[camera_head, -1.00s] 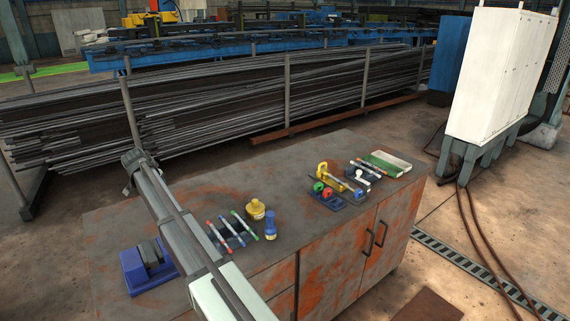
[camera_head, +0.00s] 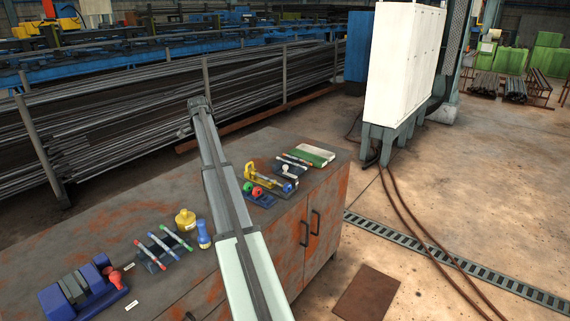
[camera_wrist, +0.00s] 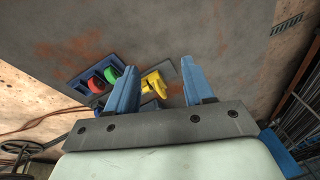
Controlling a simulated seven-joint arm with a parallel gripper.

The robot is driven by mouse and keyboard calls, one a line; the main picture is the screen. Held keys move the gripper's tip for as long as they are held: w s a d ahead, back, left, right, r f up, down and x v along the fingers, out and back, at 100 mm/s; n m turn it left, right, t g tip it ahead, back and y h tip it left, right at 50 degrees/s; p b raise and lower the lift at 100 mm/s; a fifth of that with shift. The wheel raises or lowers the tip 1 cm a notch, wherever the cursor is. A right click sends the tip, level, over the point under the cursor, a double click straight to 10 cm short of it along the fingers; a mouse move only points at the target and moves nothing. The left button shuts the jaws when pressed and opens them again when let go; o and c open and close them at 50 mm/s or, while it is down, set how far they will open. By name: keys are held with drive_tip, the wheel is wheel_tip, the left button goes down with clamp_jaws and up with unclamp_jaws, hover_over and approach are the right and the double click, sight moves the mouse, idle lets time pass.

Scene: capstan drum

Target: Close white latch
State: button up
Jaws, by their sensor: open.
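The white latch (camera_head: 287,168) is a small white, round-headed part on a dark base on the workbench, just right of a yellow latch (camera_head: 252,174). I cannot tell its exact position. In the wrist view my gripper (camera_wrist: 158,76) is open and empty, its two blue fingers spread above the bench. The yellow latch (camera_wrist: 154,82) shows between and beyond the fingers, apparently below them. I cannot make out the white latch in the wrist view; the fingers and gripper body cover part of that area. In the head view my arm reaches over the bench left of the latches.
A blue base with red and green buttons (camera_head: 258,193) sits in front of the latches; it also shows in the wrist view (camera_wrist: 103,78). A green-and-white block (camera_head: 313,154) lies behind. Markers (camera_head: 163,248), yellow and blue pieces, and a blue vise-like block (camera_head: 80,290) stand left.

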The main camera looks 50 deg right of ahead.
drive_tip(key=s+d+r+m+y, duration=0.1)
drive_tip(key=s+d+r+m, duration=0.2)
drive_tip(key=s+d, duration=0.7)
drive_tip(key=r+m+g+y, duration=0.1)
drive_tip(key=r+m+y, duration=0.1)
drive_tip(key=m, duration=0.1)
hover_over(285, 165)
wheel_tip(285, 165, down, 13)
drive_tip(key=shift+d+f, duration=0.1)
clamp_jaws()
